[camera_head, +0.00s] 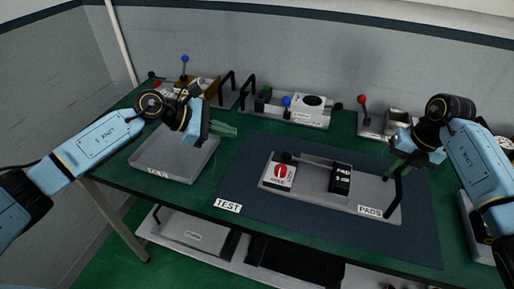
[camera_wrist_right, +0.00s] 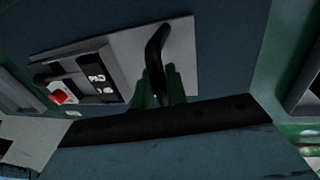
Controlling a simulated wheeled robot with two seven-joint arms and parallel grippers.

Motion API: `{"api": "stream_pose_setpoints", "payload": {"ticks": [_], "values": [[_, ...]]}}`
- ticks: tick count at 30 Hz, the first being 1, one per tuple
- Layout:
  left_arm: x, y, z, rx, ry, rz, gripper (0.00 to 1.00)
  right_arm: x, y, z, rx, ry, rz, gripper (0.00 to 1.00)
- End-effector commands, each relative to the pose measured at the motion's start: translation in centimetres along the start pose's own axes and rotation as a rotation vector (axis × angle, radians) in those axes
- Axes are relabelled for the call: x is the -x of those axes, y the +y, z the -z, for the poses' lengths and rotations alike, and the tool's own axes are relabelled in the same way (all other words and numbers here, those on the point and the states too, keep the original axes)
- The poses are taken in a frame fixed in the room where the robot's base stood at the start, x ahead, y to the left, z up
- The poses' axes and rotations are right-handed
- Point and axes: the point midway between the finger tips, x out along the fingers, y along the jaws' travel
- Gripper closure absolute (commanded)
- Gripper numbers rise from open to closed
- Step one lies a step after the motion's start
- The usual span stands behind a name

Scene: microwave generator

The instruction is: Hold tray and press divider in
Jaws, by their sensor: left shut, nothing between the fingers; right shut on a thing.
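A grey tray (camera_head: 310,196) labelled PADS lies on the dark blue mat. It holds a white block with a red round mark (camera_head: 279,174) at its left end and a black block marked PAD (camera_head: 341,177) near its middle; the black block also shows in the right wrist view (camera_wrist_right: 98,78). I cannot tell which part is the divider. My right gripper (camera_head: 396,168) is shut on the tray's black upright handle (camera_head: 397,190), seen between the green fingers in the right wrist view (camera_wrist_right: 157,60). My left gripper (camera_head: 230,130) is shut and empty, left of the tray and above the table.
An open grey bin (camera_head: 150,165) stands on the green table at the left, beneath my left arm. Fixtures with blue (camera_head: 286,101) and red (camera_head: 361,99) knobs line the back edge. A lower shelf (camera_head: 190,236) holds more trays.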

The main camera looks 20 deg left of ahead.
Motion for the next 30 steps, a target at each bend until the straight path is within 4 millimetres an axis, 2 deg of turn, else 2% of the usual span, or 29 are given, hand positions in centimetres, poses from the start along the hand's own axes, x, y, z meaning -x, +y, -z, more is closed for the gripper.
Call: {"api": "stream_pose_setpoints", "payload": {"ticks": [4,11,12,18,26,30], "values": [[0.9,0.0,0.0,-0.001,0.001,0.000,1.00,-0.5,-0.1,0.2,-0.001,0.009,0.002,1.00],[1.0,0.0,0.0,-0.001,0.000,0.001,1.00,-0.5,-0.1,0.2,-0.001,0.009,0.002,1.00],[1.0,0.0,0.0,-0.001,0.000,0.001,1.00,-0.5,-0.1,0.2,-0.001,0.009,0.002,0.85],[1.0,0.0,0.0,-0.001,0.000,0.000,1.00,-0.3,-0.1,0.1,0.000,0.005,0.001,0.60],[1.0,0.0,0.0,-0.001,0.000,0.000,1.00,0.0,0.0,0.0,0.000,0.001,0.001,0.60],[1.0,0.0,0.0,-0.001,0.000,0.000,1.00,1.2,0.0,-0.1,0.001,-0.002,0.000,0.60]]}}
